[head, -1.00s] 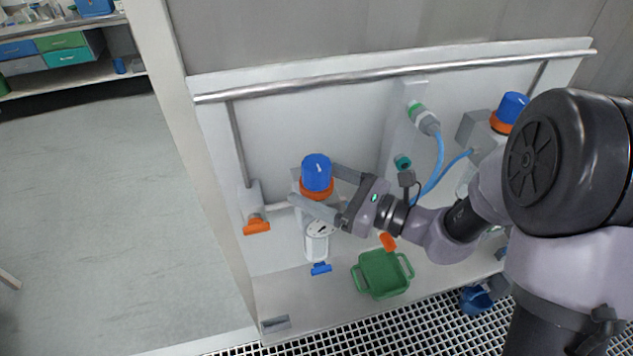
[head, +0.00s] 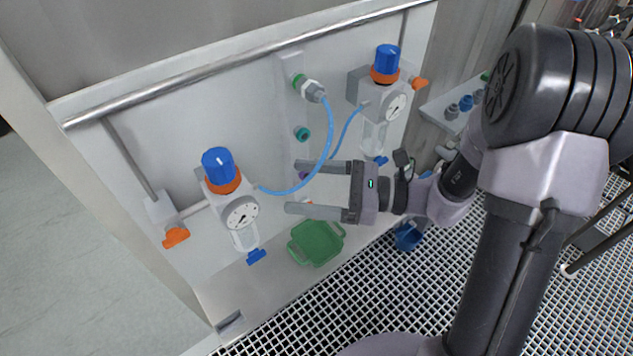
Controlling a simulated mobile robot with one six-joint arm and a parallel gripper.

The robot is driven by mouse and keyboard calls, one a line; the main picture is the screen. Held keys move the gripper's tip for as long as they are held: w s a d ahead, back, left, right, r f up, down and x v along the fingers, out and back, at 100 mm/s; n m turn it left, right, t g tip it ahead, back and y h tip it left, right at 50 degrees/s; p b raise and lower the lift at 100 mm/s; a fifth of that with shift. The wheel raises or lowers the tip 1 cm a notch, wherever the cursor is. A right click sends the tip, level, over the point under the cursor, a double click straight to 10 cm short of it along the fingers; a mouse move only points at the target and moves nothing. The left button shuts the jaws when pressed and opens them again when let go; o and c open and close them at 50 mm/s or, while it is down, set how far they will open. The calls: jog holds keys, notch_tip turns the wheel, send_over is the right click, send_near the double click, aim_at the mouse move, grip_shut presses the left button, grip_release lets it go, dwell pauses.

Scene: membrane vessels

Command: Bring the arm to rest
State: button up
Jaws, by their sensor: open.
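My gripper (head: 292,187) is open and empty. Its two fingers point left, in front of the white panel (head: 150,130) and above the green tray (head: 316,243). It is to the right of the left regulator, which has a blue knob (head: 218,164), an orange ring and a round gauge (head: 240,213). Clear space shows between the fingertips and that regulator. My arm reaches in from the right. Part of the blue hose (head: 322,150) shows close above the fingers in the picture; I cannot tell the gap in depth.
A second regulator with a blue knob (head: 387,58) stands at the right of the panel. A metal rail (head: 230,65) runs along the top. An orange valve handle (head: 176,237) is at the left. A blue container (head: 408,237) is below my wrist. Grating covers the floor in front.

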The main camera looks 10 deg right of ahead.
jog(key=shift+v, duration=1)
jog(key=s+a+f+n+g+h+b, duration=0.25)
jog(key=s+n+g+h, duration=0.25)
jog(key=s+n, duration=0.3)
jog(key=s+d+f+n+t+h+b, duration=0.2)
jog(key=s+d+n+h+b, duration=0.1)
jog(key=s+n+h, duration=0.3)
jog(key=d+t+h, duration=0.1)
jog(key=d+r+n+t+h+b, duration=0.1)
jog(key=d+t+h, duration=0.1)
jog(key=d+r+n+t+h, duration=0.1)
jog(key=d, duration=0.1)
jog(key=shift+w+r+t+h+b, duration=0.2)
jog(key=shift+w+t+h+b, duration=0.1)
jog(key=shift+t, duration=0.1)
